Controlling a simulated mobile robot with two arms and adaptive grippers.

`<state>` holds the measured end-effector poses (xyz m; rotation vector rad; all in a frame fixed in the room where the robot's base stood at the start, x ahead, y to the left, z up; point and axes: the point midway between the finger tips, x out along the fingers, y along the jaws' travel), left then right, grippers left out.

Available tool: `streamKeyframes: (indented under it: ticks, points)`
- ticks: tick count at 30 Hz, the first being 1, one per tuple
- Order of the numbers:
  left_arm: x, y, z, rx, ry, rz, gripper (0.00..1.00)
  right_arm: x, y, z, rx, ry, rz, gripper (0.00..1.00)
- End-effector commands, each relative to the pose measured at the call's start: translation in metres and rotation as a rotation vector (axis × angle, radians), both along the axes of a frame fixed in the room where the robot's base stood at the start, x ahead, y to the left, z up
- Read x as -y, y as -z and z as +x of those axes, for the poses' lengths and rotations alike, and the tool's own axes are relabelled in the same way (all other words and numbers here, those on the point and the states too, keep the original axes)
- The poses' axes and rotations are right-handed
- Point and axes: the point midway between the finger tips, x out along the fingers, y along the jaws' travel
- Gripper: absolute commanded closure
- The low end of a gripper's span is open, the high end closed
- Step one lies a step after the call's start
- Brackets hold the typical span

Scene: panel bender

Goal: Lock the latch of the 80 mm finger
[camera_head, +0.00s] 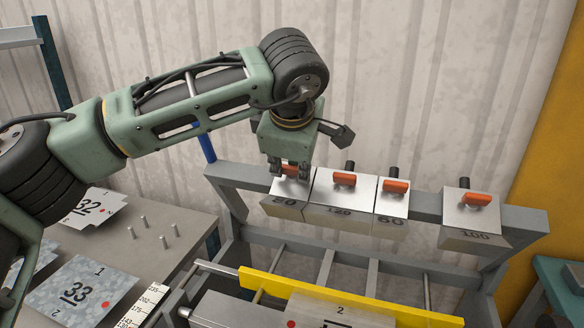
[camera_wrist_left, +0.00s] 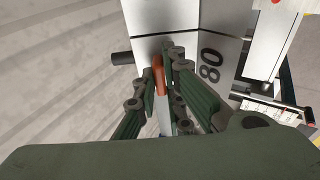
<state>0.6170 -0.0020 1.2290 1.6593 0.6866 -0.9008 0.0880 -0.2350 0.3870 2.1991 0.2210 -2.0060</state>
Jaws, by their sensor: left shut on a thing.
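The 80 mm finger (camera_head: 286,208) is the leftmost block on the grey frame's top bar, marked 80 on its lower face. It also shows in the left wrist view (camera_wrist_left: 213,40), with the 80 sideways. Its orange latch (camera_wrist_left: 158,76) lies between the fingers of my left gripper (camera_wrist_left: 165,88). In the head view the gripper (camera_head: 290,174) comes down from above, is shut on the latch, and hides part of it. Only a bit of orange shows there. My right gripper is not in view.
Fingers marked 120 (camera_head: 342,207), 60 (camera_head: 391,211) and 100 (camera_head: 469,222) stand to the right on the same bar (camera_head: 425,208), each with an orange latch. A yellow bar (camera_head: 350,300) runs below. A table (camera_head: 185,228) with plates and pegs is at left.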

Motion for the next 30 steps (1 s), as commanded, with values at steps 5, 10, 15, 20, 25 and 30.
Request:
streamKeyframes:
  ticks: [5, 10, 15, 20, 25, 30]
  points:
    - [0.0009, -0.0006, -0.0002, 0.004, 0.018, 0.007, 1.0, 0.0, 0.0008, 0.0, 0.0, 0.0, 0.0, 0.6]
    - [0.0009, -0.0008, -0.0002, 0.005, 0.021, 0.008, 1.0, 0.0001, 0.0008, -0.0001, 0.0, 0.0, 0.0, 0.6]
    - [0.0009, -0.0008, -0.0002, 0.005, 0.021, 0.008, 1.0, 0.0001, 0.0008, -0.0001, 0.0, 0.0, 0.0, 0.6]
    - [0.0008, -0.0007, -0.0002, 0.004, 0.019, 0.009, 0.79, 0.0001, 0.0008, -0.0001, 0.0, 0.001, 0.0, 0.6]
    - [0.0005, -0.0004, -0.0002, 0.004, 0.018, 0.009, 0.72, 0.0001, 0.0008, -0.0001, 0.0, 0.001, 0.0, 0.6]
    - [0.0004, -0.0002, -0.0002, 0.004, 0.018, 0.009, 0.72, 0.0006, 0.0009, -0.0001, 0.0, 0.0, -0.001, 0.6]
